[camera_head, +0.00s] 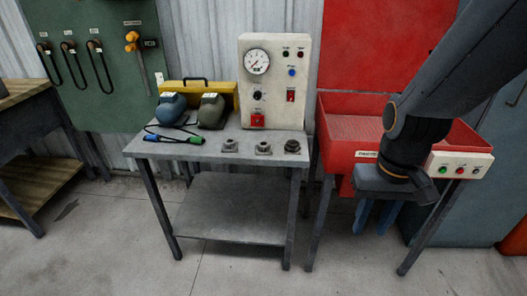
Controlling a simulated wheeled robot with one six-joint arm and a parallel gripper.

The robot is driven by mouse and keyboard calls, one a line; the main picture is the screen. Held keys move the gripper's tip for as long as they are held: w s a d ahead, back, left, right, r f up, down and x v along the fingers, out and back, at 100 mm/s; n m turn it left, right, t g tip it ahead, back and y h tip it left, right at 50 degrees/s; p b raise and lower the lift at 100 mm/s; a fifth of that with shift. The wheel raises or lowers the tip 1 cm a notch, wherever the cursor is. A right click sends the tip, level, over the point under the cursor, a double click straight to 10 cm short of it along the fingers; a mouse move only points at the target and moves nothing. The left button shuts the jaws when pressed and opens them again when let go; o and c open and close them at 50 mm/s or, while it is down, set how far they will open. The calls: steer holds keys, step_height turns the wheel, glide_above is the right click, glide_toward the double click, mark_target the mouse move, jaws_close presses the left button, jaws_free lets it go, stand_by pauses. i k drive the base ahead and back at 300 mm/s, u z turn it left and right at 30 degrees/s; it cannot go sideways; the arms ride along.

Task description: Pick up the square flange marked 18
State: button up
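Three small flanges stand in a row near the front right edge of a grey metal table (215,152). The left flange (230,146) and the middle flange (263,149) are grey and look to have square bases. The right flange (292,147) is darker and looks rounder. Any number on them is too small to read, so I cannot tell which is marked 18. My gripper (375,217) points down in front of the red basin, right of the table and apart from the flanges. Its two blue fingers are apart, with nothing seen between them.
A control box with a gauge (272,80) stands behind the flanges. A red basin (350,128) adjoins on the right. The lower shelf (230,205) is empty.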

mark_target(292, 147)
steer(key=u, duration=0.1)
steer(key=i, duration=1.1)
steer(key=z, duration=0.05)
